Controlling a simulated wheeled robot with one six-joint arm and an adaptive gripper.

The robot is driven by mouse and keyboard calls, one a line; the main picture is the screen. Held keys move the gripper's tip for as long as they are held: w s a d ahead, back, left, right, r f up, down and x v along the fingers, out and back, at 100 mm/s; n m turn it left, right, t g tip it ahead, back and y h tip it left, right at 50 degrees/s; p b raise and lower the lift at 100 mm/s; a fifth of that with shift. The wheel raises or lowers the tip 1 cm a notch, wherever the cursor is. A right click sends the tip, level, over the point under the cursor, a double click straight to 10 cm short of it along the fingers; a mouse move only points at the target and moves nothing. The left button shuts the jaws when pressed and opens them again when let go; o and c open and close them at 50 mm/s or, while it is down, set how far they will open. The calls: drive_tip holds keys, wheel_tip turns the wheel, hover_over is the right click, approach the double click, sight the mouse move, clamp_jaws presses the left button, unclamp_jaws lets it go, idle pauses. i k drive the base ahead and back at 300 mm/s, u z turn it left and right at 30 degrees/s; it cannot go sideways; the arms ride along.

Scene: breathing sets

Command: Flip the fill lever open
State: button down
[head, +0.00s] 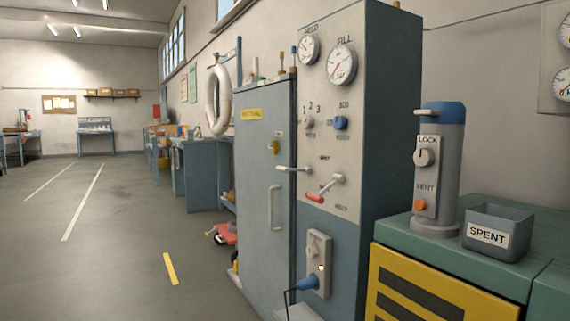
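A grey control panel (327,145) faces me right of centre. A round gauge labelled FILL (342,65) is near its top right. Below, a lever with a red grip (316,198) slants down-left from its pivot on the panel. Another lever with a pale grip (289,169) sticks out to the left, roughly level. The small labels by both levers are too small to read, so I cannot tell which is the fill lever or which position is open. My gripper is not in view.
A grey locker (263,170) with a handle stands left of the panel. To the right, a cylinder unit (438,165) and a SPENT bin (497,232) stand on a green-topped cabinet (455,257). The floor at left is mostly clear.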

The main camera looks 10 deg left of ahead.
sight(280, 169)
drive_tip(key=u, duration=0.3)
drive_tip(key=i, duration=0.95)
drive_tip(key=u, duration=0.3)
